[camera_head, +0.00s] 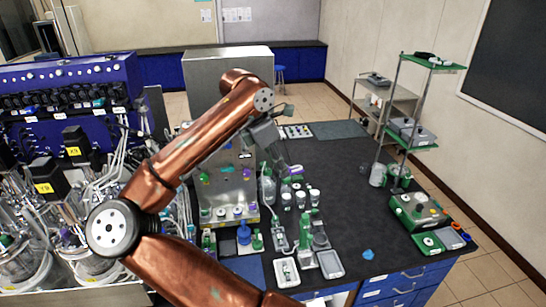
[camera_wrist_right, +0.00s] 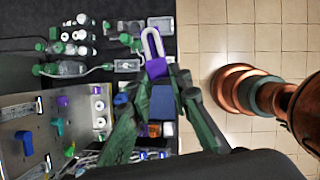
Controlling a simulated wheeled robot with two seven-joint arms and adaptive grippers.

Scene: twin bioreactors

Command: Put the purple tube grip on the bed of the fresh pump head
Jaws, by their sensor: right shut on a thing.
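My right gripper (camera_head: 284,162) is shut on the purple tube grip (camera_wrist_right: 156,68), which sits between the fingertips (camera_wrist_right: 158,78) in the right wrist view. A white tube loop (camera_wrist_right: 152,42) stands out from the grip. In the head view a small purple patch (camera_head: 297,170) shows beside the fingertips. The gripper is above the dark bench, right of the steel panel (camera_head: 216,192). The panel carries green, blue and purple parts and a row of white round parts at its foot. I cannot tell which part is the fresh pump head. My left gripper is not in view.
Bottles and white-capped jars (camera_head: 300,200) stand on the bench below the gripper. A blue bottle (camera_head: 244,233) and small trays (camera_head: 331,264) are nearer. A green device (camera_head: 418,212) stands at the right. The bench's middle right is mostly clear.

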